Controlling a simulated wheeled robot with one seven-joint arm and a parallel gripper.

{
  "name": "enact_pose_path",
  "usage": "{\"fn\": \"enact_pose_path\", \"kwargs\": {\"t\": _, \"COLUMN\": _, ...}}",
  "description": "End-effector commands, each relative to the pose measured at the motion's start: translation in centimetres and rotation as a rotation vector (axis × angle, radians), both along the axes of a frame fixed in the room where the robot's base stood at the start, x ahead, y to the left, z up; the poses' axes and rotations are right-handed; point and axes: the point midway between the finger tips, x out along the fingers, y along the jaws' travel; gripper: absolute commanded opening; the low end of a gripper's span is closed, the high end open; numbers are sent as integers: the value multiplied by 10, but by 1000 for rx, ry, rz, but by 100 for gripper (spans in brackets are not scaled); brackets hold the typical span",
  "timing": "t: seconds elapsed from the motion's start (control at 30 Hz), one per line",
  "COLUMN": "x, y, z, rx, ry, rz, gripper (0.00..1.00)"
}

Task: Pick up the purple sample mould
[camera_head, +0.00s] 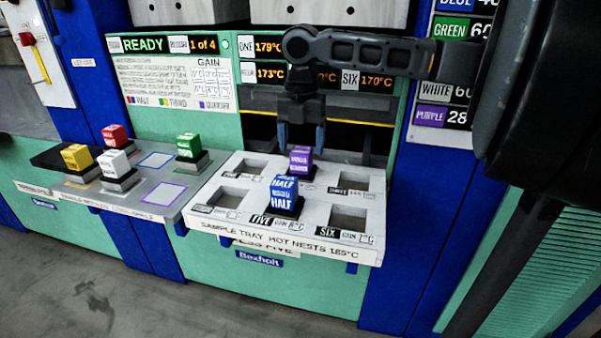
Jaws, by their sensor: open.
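The purple sample mould (301,158) sits in a back nest of the white sample tray (247,222), behind the blue mould. Its lower part is partly hidden by the blue mould. My gripper (301,145) points down above the tray, with its two fingers apart just above and around the top of the purple mould. The fingers look dark blue-grey. I cannot tell whether they touch the mould.
A blue mould (284,187) marked HALF stands in the front middle nest. Several tray nests are empty. On the grey shelf at left are yellow (77,157), red (115,136), white (114,163) and green (189,146) moulds. The press opening lies behind the tray.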

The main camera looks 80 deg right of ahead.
Motion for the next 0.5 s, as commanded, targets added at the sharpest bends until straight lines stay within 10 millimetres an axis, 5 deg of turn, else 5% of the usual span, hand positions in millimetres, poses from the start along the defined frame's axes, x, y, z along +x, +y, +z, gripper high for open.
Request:
{"fn": "enact_pose_path", "kwargs": {"t": 0.3, "x": 0, "y": -3, "z": -42, "rx": 1, "ry": 0, "rz": -1, "gripper": 79}}
{"fn": "enact_pose_path", "kwargs": {"t": 0.5, "x": 1, "y": -3, "z": -49, "rx": -1, "ry": -2, "rz": -1, "gripper": 79}}
